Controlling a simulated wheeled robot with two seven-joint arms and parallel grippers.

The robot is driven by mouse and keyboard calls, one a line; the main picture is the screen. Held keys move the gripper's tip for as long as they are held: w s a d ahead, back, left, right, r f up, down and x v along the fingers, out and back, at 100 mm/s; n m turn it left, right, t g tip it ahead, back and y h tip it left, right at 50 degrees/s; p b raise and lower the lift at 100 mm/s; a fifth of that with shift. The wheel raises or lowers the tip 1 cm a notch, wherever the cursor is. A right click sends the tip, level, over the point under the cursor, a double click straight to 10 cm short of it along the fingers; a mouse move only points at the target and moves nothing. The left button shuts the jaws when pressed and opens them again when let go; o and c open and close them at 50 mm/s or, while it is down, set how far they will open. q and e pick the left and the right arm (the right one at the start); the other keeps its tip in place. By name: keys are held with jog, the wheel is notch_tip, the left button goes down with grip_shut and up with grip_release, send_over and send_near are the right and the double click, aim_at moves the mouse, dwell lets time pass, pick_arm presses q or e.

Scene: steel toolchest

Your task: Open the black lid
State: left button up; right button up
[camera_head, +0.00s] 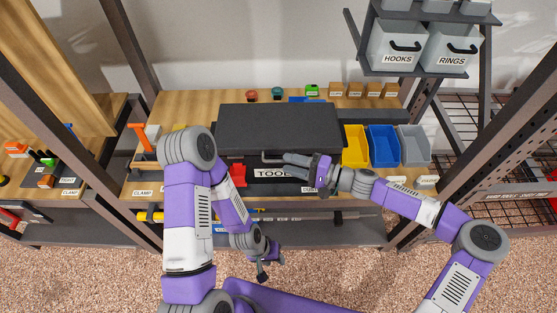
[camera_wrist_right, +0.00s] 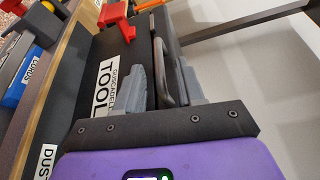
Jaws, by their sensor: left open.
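The black lid (camera_head: 278,122) lies flat on the steel toolchest and looks closed. Its handle (camera_head: 270,157) is a bar at the front, above the white "TOOL" label. My right gripper (camera_head: 290,160) is at the handle's right part. In the right wrist view the handle (camera_wrist_right: 164,65) runs between the two fingers of my right gripper (camera_wrist_right: 168,82). I cannot tell whether the fingers press on it. My left gripper (camera_head: 261,269) is open and empty, low in front of the bench, away from the lid.
A yellow bin (camera_head: 355,147), a blue bin (camera_head: 383,146) and a grey bin (camera_head: 414,145) stand right of the chest. A red item (camera_head: 238,174) sits close to its front left. Labelled bins (camera_head: 396,46) hang above right. Steel posts frame the bench.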

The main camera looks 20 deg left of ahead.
aim_at(278, 161)
jog(key=shift+w+a+f, duration=0.1)
jog(key=shift+a, duration=1.05)
jog(key=shift+w+a+f, duration=0.1)
jog(key=shift+a, duration=1)
jog(key=shift+c, duration=0.5)
grip_shut()
